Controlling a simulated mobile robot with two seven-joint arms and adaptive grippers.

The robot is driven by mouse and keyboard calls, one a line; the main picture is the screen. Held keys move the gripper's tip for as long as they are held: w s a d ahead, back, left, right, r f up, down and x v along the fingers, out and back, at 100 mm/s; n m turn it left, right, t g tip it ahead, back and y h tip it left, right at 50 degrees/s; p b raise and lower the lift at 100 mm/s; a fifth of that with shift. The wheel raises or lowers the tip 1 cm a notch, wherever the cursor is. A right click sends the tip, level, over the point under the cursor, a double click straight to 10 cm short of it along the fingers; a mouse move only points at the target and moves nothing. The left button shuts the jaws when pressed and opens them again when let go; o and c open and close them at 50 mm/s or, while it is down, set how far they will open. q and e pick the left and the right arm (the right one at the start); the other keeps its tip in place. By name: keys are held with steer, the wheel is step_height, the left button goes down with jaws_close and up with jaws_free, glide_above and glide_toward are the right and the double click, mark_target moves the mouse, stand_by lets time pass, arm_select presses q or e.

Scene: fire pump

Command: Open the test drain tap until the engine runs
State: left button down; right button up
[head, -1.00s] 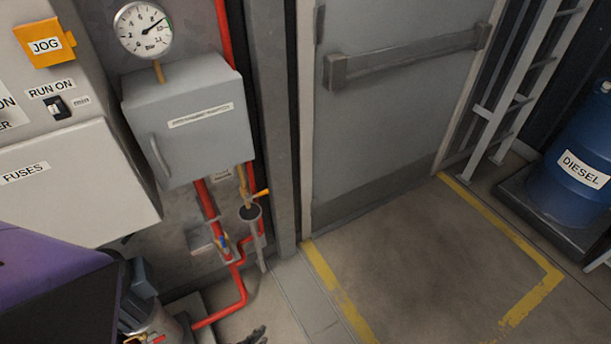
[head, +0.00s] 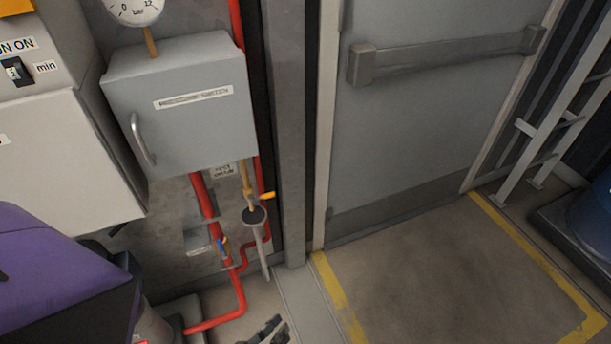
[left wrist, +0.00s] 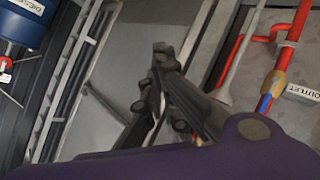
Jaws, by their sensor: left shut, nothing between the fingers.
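The test drain tap (head: 267,195) appears to be the small orange lever on the brass pipe below the grey pressure switch box (head: 180,105). Its lever points right, above a dark drain funnel (head: 254,216). A small label beside the pipe is too blurred to read surely. My left gripper (head: 272,328) shows at the bottom edge of the head view, below and apart from the tap. In the left wrist view its dark fingers (left wrist: 163,58) are shut with nothing between them. My right gripper is not in view.
A blue-handled valve (head: 221,245) sits on the red pipe (head: 238,290) left of the funnel. A grey post (head: 290,130) stands right of the tap. The floor before the door (head: 430,120) is clear. A blue diesel drum (left wrist: 25,22) shows in the wrist view.

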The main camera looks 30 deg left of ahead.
mark_target(263, 196)
arm_select(q)
steer(key=w+a+f+m+t+y+b, duration=0.1)
steer(key=w+a+m+y+b, duration=0.3)
steer(key=w+m+y+b, duration=0.5)
steer(key=w+a+f+m+t+y+b, duration=0.1)
steer(key=w+a+m+y+b, duration=0.4)
steer(key=m, duration=1.9)
steer(key=w+t+y+b, duration=0.1)
steer(key=w+y+b, duration=0.4)
steer(key=w+b, duration=0.2)
steer(key=shift+a+y+b, duration=0.2)
steer(key=shift+y+b, duration=0.1)
steer(key=shift+b, duration=0.1)
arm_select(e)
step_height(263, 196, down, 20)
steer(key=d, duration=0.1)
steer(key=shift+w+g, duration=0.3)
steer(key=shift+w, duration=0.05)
arm_select(q)
steer(key=shift+f, duration=0.1)
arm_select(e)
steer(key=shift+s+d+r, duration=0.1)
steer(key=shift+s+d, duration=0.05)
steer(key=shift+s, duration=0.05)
